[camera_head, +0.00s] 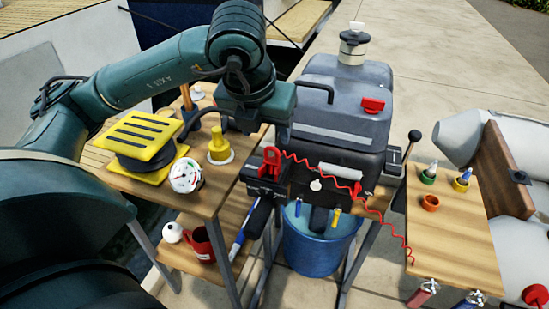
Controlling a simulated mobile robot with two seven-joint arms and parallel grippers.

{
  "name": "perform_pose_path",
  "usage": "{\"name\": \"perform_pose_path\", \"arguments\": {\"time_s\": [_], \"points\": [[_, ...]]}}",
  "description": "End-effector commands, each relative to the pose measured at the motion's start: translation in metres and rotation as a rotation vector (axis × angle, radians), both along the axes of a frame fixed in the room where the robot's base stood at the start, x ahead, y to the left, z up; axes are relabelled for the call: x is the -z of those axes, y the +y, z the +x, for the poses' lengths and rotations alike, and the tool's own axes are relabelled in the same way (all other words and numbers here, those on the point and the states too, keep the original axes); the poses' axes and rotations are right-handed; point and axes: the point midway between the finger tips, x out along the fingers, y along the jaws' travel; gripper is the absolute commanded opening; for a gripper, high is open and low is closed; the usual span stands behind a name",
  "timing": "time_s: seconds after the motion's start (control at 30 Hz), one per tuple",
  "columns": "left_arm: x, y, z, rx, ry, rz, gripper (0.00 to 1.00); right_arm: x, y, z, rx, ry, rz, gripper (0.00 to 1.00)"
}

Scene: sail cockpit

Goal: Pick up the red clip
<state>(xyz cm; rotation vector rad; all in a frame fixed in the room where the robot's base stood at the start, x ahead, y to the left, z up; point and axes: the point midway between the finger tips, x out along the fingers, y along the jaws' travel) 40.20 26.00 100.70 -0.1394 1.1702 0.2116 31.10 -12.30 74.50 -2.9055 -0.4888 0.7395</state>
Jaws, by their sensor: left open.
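A red clip-like piece (271,158) stands on a black bracket (264,185) in the middle of the camera_head view. A coiled red cord (375,212) starts beside it and runs right and down to the small wooden table. A second small red piece (357,189) sits further right on the black housing; I cannot tell for sure which is the task's clip. My left gripper (262,128) is open and points down just above the first red piece, apart from it. Its fingertips are partly hidden by the wrist. My right gripper is not in view.
A grey tank (345,100) with a red latch (373,105) rises close behind. A blue bucket (317,243) stands below. The right table (455,235) has free room.

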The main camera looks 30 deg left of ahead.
Motion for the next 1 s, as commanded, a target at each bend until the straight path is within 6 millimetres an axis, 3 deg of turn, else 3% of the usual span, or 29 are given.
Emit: {"name": "perform_pose_path", "arguments": {"time_s": [0.1, 0.37, 0.7, 1.0], "points": [[0.021, 0.002, 0.007, -0.001, 0.005, -0.001, 0.55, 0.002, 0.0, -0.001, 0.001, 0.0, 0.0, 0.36], [0.039, 0.003, 0.016, 0.002, 0.003, 0.0, 0.55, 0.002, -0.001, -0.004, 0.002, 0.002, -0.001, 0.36], [0.08, 0.006, 0.033, 0.004, 0.004, -0.002, 0.55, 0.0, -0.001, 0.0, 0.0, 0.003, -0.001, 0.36], [0.083, 0.007, 0.035, 0.004, 0.002, -0.002, 0.52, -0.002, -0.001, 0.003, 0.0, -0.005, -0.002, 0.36]]}}
